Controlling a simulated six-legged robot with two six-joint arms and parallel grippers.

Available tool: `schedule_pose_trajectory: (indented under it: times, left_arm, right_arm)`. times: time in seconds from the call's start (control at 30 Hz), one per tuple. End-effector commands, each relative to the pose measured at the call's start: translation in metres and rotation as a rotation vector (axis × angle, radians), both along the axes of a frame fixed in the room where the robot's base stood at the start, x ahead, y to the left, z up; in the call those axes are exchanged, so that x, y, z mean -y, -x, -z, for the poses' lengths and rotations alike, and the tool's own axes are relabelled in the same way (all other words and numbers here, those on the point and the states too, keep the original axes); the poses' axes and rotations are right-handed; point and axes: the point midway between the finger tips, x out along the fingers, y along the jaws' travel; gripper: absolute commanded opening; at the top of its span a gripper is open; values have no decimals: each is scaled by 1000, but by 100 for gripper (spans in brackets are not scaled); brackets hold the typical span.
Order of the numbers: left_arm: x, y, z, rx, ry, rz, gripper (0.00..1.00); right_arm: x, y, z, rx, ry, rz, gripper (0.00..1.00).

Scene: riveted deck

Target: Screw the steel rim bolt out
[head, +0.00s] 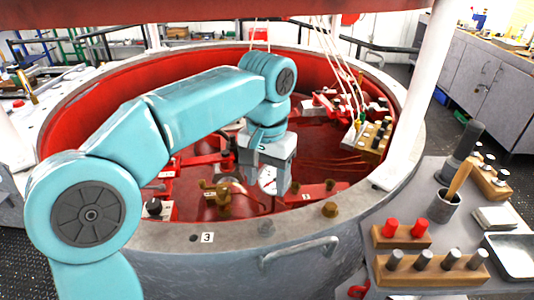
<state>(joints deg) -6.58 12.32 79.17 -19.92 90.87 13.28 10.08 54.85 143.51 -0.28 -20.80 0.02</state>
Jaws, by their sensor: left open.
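A round metal vat with a red inside has a grey rim (130,226). A low grey bolt-like head (264,228) sits on the near rim; it is small and faint, and I cannot be sure it is the steel rim bolt. A brass-coloured bolt (330,210) stands on the rim to its right. My left gripper (269,186) points down, open and empty, and appears just beyond and above the grey head, apart from it. My left arm hides part of the vat's inside. My right gripper is not in view.
A label "3" (207,238) sits beside a dark hole in the near rim. A handle (300,252) is on the vat's outer wall. At right, a bench holds wooden blocks (430,268) with pegs, a cup (446,206) and a tray (512,256). A white post (424,90) stands behind.

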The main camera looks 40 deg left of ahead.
Motion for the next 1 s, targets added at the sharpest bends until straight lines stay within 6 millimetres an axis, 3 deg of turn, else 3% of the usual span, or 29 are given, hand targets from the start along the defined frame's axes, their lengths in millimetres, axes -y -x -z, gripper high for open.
schedule_pose_trajectory:
  times: [0.1, 0.23, 1.0]
  left_arm:
    - [1, -1, -25, 1, 0, 1, 59]
    - [0, 0, -37, 0, 0, 1, 59]
    - [0, 1, -40, -1, 0, 1, 59]
  right_arm:
    - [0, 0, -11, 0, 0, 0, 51]
    - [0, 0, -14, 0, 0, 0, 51]
    - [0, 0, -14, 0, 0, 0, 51]
